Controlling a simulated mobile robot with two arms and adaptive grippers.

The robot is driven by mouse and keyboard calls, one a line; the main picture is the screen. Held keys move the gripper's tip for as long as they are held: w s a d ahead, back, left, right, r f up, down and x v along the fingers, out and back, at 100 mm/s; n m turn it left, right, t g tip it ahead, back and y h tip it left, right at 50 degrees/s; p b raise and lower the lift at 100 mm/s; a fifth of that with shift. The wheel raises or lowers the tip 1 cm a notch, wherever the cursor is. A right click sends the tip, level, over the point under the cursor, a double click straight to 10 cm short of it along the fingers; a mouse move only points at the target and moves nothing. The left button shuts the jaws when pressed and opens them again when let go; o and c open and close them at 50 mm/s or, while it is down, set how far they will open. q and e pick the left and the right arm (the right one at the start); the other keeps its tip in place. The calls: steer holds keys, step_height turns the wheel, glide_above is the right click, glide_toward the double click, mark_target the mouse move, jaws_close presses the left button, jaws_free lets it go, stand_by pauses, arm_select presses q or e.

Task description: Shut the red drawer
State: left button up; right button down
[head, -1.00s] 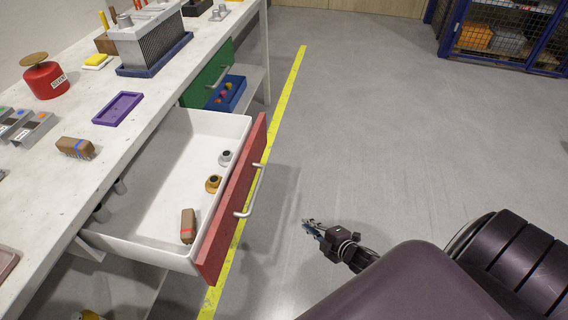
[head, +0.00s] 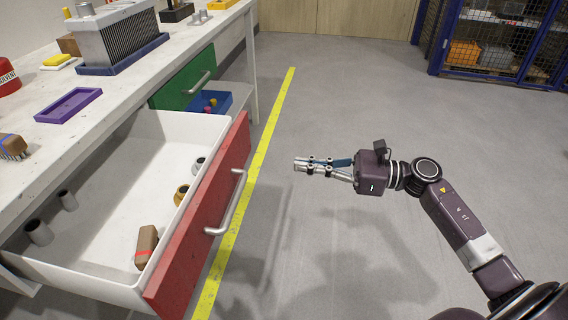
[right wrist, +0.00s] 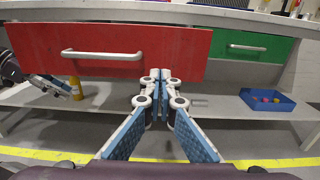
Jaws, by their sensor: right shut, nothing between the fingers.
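The red drawer (head: 222,172) stands pulled out from under the workbench, its white box showing. Its silver bar handle (head: 230,205) faces right; in the right wrist view the red front (right wrist: 180,52) is ahead, with the handle (right wrist: 100,54) left of centre. My right gripper (head: 297,164) is shut and empty, right of the drawer front and apart from it, pointing toward it. My left gripper (right wrist: 62,86) shows only at the left edge of the right wrist view, below the red front; its finger opening is unclear.
Inside the drawer lie a brown block with a red stripe (head: 147,244), an orange-brown ring and grey cylinders. A green drawer (head: 188,80) is beyond, above a blue bin (head: 207,101). Floor right of the yellow line (head: 262,148) is clear.

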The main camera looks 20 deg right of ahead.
mark_target(237, 157)
steer(key=x, duration=1.2)
steer(key=shift+w+a, duration=0.35)
steer(key=shift+a, duration=0.1)
steer(key=shift+a, duration=0.1)
